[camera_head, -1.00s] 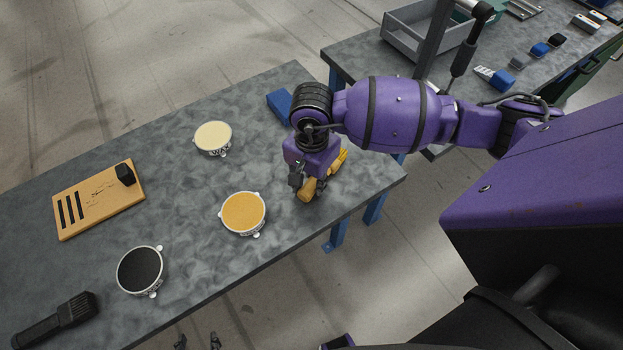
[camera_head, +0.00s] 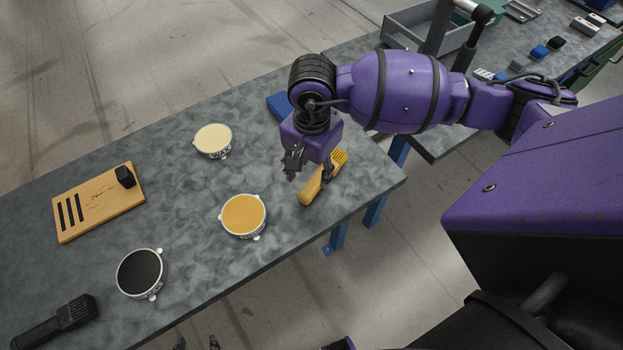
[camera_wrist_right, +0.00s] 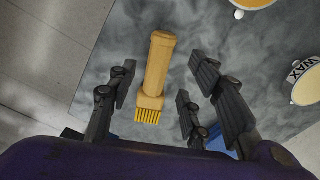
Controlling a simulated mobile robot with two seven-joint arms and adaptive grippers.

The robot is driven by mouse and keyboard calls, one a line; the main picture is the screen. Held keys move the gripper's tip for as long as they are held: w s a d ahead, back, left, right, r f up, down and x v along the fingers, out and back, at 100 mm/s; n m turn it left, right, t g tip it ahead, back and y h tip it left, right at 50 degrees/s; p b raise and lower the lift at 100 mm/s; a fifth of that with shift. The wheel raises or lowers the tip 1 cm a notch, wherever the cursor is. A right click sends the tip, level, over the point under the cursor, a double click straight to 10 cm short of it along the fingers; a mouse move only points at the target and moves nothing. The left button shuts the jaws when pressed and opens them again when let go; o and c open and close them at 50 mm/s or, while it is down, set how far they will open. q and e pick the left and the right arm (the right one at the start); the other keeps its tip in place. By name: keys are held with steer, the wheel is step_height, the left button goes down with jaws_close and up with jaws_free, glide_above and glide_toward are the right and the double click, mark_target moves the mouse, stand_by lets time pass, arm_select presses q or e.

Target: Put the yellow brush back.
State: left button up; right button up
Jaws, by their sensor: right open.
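The yellow brush (camera_head: 311,189) lies on the grey table near its right end, its handle toward the front and its bristles toward the back right. My right gripper (camera_head: 309,176) is open above the brush, with its fingers on either side. In the right wrist view, the brush (camera_wrist_right: 157,66) shows between the spread fingers (camera_wrist_right: 161,88), handle up and bristles down in the picture, with gaps on both sides. Two dark tips at the bottom edge of the head view seem to be my left gripper (camera_head: 198,343); most of it is out of frame.
Round tins with orange (camera_head: 243,215), cream (camera_head: 213,139) and black (camera_head: 140,273) tops stand on the table. A wooden board (camera_head: 98,207) with slots and a dark block lies left. A black brush (camera_head: 58,320) lies front left. A blue object (camera_head: 279,105) lies behind my right gripper.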

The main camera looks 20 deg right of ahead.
step_height(320, 180, up, 6)
steer(key=shift+r, duration=0.1)
stand_by(0.5)
